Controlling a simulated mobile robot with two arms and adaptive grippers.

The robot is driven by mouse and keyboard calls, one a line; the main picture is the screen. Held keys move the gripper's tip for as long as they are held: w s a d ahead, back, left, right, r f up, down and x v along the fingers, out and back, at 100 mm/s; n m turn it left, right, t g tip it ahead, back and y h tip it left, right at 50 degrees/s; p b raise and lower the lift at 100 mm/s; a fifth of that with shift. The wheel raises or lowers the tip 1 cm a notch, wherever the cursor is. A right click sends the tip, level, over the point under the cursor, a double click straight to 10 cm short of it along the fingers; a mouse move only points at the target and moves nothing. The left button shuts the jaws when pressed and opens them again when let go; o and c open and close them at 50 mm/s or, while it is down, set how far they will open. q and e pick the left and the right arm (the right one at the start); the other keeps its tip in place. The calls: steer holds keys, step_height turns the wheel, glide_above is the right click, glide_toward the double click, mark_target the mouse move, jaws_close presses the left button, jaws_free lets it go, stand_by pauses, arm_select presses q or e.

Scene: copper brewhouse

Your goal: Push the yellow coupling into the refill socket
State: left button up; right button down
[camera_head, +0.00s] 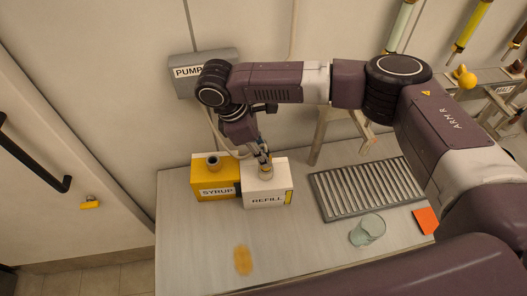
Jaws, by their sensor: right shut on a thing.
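The white refill box (267,190) stands on the steel table, touching the yellow syrup box (215,183) on its left. My right gripper (263,160) reaches down over the top of the refill box. It is shut on the yellow coupling (265,172), of which only a small part shows between and below the fingers. The coupling is at the refill socket, which is hidden under it. I cannot tell how deep it sits. A pale hose runs from the pump (203,72) down toward the gripper. My left gripper is not in view.
The syrup box has its own open-looking socket (213,163). A slatted drain grate (367,188), a clear glass (367,230) and an orange square (426,220) lie to the right. A tan oval (243,260) lies near the front.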

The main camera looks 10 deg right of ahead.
steer(key=shift+f, duration=0.15)
steer(key=c, duration=1.6)
jaws_free()
steer(key=shift+p+v, duration=0.55)
steer(key=shift+v, duration=1.95)
steer(key=v, duration=1.2)
